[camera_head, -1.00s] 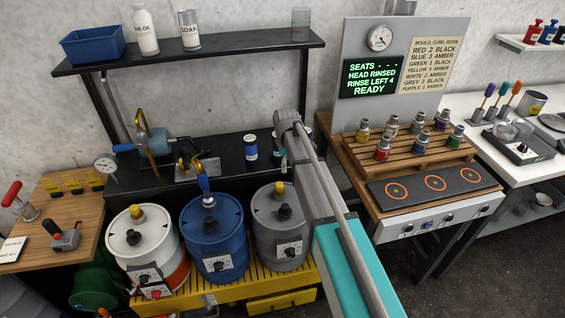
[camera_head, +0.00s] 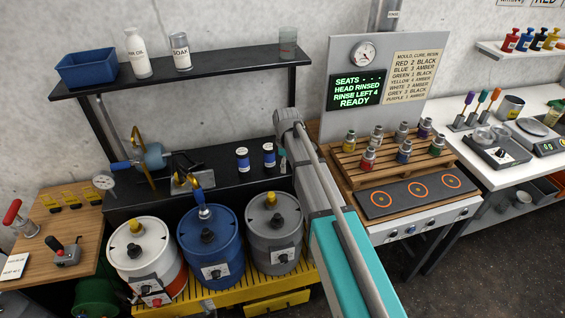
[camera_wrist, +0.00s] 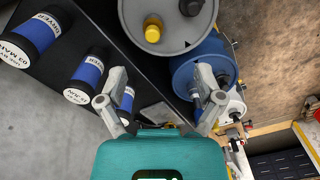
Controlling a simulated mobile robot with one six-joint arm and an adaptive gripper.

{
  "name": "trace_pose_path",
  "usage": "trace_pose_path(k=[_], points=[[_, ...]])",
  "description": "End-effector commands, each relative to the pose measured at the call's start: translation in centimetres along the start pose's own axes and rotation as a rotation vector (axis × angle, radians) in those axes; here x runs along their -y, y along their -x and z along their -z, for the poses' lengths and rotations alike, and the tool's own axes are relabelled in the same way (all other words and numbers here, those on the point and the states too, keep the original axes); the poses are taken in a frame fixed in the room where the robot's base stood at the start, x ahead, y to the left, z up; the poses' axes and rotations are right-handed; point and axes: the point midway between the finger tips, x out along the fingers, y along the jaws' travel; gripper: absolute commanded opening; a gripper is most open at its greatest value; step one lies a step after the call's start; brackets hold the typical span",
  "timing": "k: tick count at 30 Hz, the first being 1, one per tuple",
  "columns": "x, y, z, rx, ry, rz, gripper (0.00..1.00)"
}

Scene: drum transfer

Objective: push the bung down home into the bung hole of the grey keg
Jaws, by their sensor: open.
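The grey keg (camera_head: 262,245) stands at the right end of the row of kegs, left of my arm. A yellow plug (camera_head: 271,198) near its rim looks like the bung. A black fitting (camera_head: 278,222) sits nearer the front of the lid. I cannot tell how deep the plug sits. In the wrist view, the grey keg (camera_wrist: 131,18) is at the top with the yellow plug (camera_wrist: 153,30) on its lid. My gripper (camera_wrist: 161,80) is open and empty, its fingers apart below the keg in the picture. The head view does not show the fingers clearly.
The blue keg (camera_head: 235,255), with a blue-handled fitting on top, and the white keg (camera_head: 122,258) stand to the left on a yellow grated stand (camera_head: 228,297). Dark blue-labelled bottles (camera_head: 242,160) stand on the black bench behind. A bottle rack and hot plates (camera_head: 415,195) lie right of my arm.

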Motion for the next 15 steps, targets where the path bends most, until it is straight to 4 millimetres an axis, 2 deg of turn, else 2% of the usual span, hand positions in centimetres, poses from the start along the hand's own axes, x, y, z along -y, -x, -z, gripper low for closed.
trace_pose_path(k=[1, 15], points=[[0.1, 0.9, -0.2, 0.0, -0.005, 0.0, 0.86], [0.8, 4.8, -2.0, 0.0, -0.057, 0.0, 0.86]])
